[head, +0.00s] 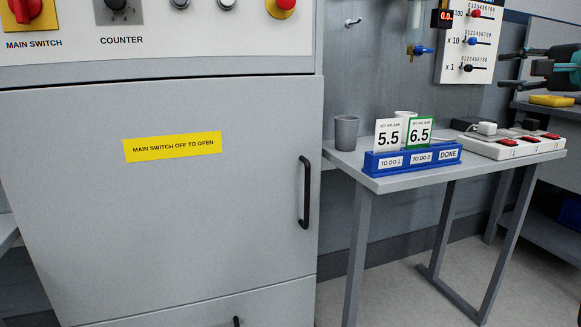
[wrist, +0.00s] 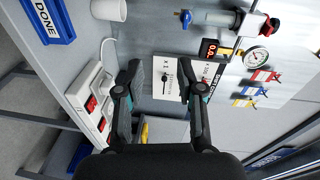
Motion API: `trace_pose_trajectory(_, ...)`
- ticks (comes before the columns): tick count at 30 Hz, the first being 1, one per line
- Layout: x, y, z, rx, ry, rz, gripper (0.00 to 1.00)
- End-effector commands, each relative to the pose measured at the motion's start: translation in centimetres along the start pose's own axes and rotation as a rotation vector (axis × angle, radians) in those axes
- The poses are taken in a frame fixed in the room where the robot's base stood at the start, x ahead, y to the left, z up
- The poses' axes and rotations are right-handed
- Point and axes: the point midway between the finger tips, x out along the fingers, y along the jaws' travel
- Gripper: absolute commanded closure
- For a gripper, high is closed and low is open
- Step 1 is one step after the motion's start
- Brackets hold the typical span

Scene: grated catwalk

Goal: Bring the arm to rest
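My gripper (head: 505,69) is at the right edge of the head view, black and teal, held in the air above the side table's right end and pointing left. In the wrist view my gripper (wrist: 161,72) shows its two black fingers spread wide apart with nothing between them. Beyond the fingers is the wall with a white dial panel (wrist: 168,84). The rest of my arm is outside the head view.
A grey cabinet (head: 240,220) with a black handle fills the left. A small table (head: 400,182) holds a blue card rack (head: 390,170), a grey cup (head: 346,132) and a power strip (head: 490,147). A gauge (wrist: 257,57) and valves are on the wall.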

Motion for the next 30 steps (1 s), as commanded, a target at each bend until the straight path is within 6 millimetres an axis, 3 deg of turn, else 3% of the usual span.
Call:
trace_pose_trajectory(8, 0.2, 7.7, -1.2, -0.027, 0.049, 0.186, 0.62)
trace_pose_trajectory(13, -0.2, 14.6, 1.1, -0.096, 0.045, 0.392, 0.62)
trace_pose_trajectory(17, -1.2, 20.8, 6.2, -0.216, -0.019, 0.605, 0.62)
trace_pose_trajectory(21, -3.5, 26.3, 13.0, -0.398, -0.135, 0.8, 0.62)
trace_pose_trajectory(27, -8.4, 32.2, 22.3, -0.715, -0.335, 0.988, 0.62)
trace_pose_trajectory(30, -10.9, 34.2, 26.1, -0.874, -0.429, 1.028, 0.62)
